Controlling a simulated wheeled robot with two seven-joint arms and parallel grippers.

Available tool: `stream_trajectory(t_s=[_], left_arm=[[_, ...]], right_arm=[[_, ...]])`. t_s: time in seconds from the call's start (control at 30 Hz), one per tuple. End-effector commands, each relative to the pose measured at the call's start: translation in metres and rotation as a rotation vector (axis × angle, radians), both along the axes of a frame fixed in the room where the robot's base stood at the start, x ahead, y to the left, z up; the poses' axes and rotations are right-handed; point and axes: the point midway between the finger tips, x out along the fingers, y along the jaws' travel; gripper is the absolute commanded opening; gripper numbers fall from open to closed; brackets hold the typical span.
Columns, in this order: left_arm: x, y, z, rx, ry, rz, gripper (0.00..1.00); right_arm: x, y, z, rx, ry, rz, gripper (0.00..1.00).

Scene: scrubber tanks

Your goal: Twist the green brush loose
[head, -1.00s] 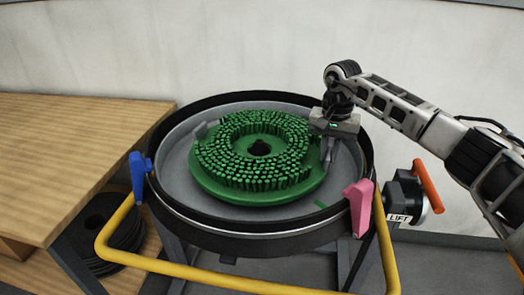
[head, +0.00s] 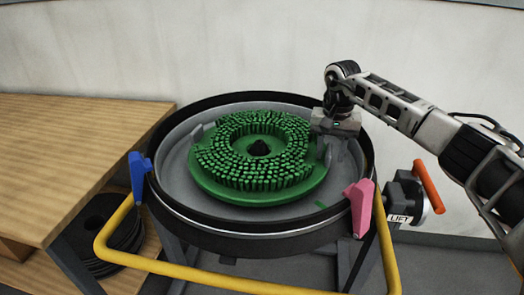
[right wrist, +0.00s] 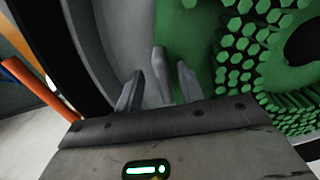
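The round green brush (head: 205,180) lies bristles up in a grey round pan (head: 178,165), with a dark hub (head: 259,148) at its centre. A grey upright lug (head: 196,133) stands at its left edge. My right gripper (head: 324,150) is low at the brush's right edge. In the right wrist view its two fingers (right wrist: 160,90) are apart, one on each side of another grey lug (right wrist: 161,72). Small gaps show between the lug and the fingers. The fingertips partly hide the lug in the head view. My left gripper is out of view.
A black rim (head: 240,240) surrounds the pan. A blue lever (head: 138,176) and a pink lever (head: 360,205) stand at its front sides, with a yellow bar (head: 200,279) in front. An orange-handled LIFT unit (head: 405,195) is at right. The wooden table (head: 75,145) at left is bare.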

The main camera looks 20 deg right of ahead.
Motion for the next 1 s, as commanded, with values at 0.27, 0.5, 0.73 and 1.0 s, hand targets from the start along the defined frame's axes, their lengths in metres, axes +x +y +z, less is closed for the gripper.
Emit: stream_trajectory(t_s=[0.27, 0.5, 0.73, 1.0], left_arm=[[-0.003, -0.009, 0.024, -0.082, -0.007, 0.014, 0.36], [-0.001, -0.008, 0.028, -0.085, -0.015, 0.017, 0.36], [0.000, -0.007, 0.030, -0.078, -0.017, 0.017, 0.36], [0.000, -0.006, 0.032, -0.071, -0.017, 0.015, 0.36]], right_arm=[[0.002, 0.001, 0.003, 0.006, -0.011, -0.001, 0.38], [0.003, 0.001, 0.064, 0.009, -0.020, 0.000, 0.38], [0.004, 0.002, 0.120, 0.010, -0.020, 0.000, 0.38], [0.003, 0.002, 0.159, 0.010, -0.017, 0.001, 0.38]])
